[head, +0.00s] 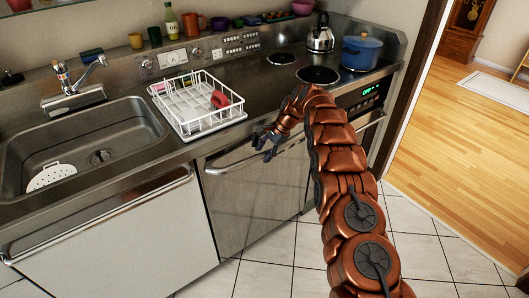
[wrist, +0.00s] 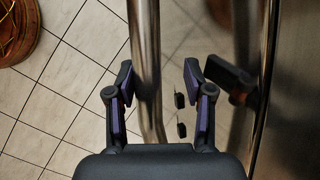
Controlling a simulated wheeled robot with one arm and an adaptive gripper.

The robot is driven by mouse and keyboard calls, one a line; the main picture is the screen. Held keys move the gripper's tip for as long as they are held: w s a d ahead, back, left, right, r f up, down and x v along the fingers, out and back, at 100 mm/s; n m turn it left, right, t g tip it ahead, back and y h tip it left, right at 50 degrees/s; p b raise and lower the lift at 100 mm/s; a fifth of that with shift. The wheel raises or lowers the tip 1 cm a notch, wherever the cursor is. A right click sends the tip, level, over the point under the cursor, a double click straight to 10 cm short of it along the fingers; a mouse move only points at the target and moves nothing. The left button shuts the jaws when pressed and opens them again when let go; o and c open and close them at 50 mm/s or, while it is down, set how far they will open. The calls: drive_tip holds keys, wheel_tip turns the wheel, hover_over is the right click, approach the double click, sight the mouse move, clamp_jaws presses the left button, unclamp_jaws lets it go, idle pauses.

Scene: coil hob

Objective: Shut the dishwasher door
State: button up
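The dishwasher door appears to be the steel front (head: 240,205) below the counter in the head view, with a bar handle (head: 222,167) across its top. It stands upright or nearly so; I cannot tell whether a small gap is left. My gripper (head: 264,145) is at the handle, below the counter edge. In the wrist view my gripper (wrist: 158,85) is open, with the handle bar (wrist: 145,60) running between its fingers, closer to the left one. I see no firm contact. The steel face (wrist: 296,100) is on the right and reflects the gripper.
A white-fronted unit (head: 130,240) with its own bar handle is left, under the sink (head: 95,150). A dish rack (head: 195,110) stands on the counter. The oven with a green display (head: 369,92) is right. Tiled floor (head: 265,270) in front is clear.

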drive_tip(key=v, duration=0.9)
drive_tip(key=shift+d+r, duration=0.25)
drive_tip(key=shift+v, duration=1.05)
drive_tip(key=shift+s, duration=0.1)
drive_tip(key=s+a+r+n+h, duration=0.1)
drive_tip(key=s+r+n, duration=0.1)
drive_tip(key=s+r, duration=0.45)
drive_tip(key=s+r+n+g, duration=0.1)
drive_tip(key=s+r+n, duration=0.15)
drive_tip(key=s, duration=0.65)
drive_tip(key=s+a+r+n+h, duration=0.1)
drive_tip(key=s+r+n, duration=0.1)
drive_tip(key=s+r, duration=0.5)
drive_tip(key=s+d+f+n+h, duration=0.1)
drive_tip(key=s+d+f+n, duration=0.1)
drive_tip(key=s, duration=1)
drive_tip(key=s+d+f+n+h+p, duration=0.1)
drive_tip(key=s+d+f, duration=0.1)
drive_tip(key=s, duration=1)
drive_tip(key=s+d+f+n+g+h, duration=0.1)
drive_tip(key=s+d+f+n, duration=0.1)
drive_tip(key=s, duration=1)
drive_tip(key=shift+d+f+n+h, duration=0.2)
drive_tip(key=shift+d+n+h, duration=0.1)
drive_tip(key=shift+n, duration=0.05)
